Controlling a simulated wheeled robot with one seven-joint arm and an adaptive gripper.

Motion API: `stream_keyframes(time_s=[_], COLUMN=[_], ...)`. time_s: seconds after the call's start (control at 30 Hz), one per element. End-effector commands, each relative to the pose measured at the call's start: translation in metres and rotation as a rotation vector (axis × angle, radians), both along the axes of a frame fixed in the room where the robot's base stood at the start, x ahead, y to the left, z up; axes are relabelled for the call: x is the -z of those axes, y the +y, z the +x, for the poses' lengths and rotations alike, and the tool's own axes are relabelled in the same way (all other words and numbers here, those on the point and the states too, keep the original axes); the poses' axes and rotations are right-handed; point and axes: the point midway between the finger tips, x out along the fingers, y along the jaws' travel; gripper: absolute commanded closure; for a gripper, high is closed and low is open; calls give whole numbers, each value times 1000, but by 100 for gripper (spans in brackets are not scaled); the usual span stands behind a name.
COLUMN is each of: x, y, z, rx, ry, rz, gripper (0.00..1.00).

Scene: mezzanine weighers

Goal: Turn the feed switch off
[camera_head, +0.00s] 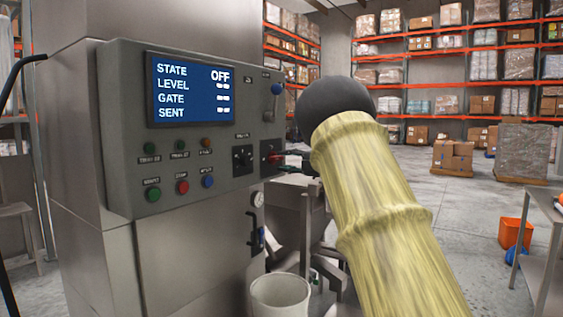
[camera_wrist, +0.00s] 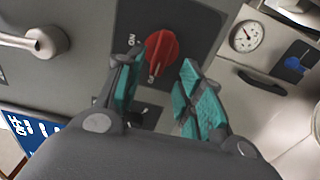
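The feed switch is a red rotary knob (camera_wrist: 161,50) on a dark plate, with an ON label beside it in the wrist view. In the head view the red knob (camera_head: 268,155) sits at the lower right of the grey control panel (camera_head: 120,120). The panel screen (camera_head: 191,88) reads STATE OFF. My gripper (camera_wrist: 163,70) is open, its teal finger pads on either side of the knob's near end, with a gap visible between them. Contact cannot be told. In the head view my gripper (camera_head: 291,160) is partly hidden by my yellow-sleeved arm.
Another black switch (camera_head: 242,157) is left of the red knob, with several coloured buttons (camera_head: 182,187) further left. A gauge (camera_wrist: 246,36) is close by. A pale bin (camera_head: 280,293) stands below.

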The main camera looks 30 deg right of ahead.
Motion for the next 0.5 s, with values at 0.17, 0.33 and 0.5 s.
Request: stream_keyframes(time_s=[0.17, 0.33, 0.5], x=[-1, 0, 0], y=[-15, -26, -33], z=[-32, -58, -75], rx=[3, 3, 2], ry=[-1, 0, -1], rz=[3, 2, 2], gripper=[62, 62, 62])
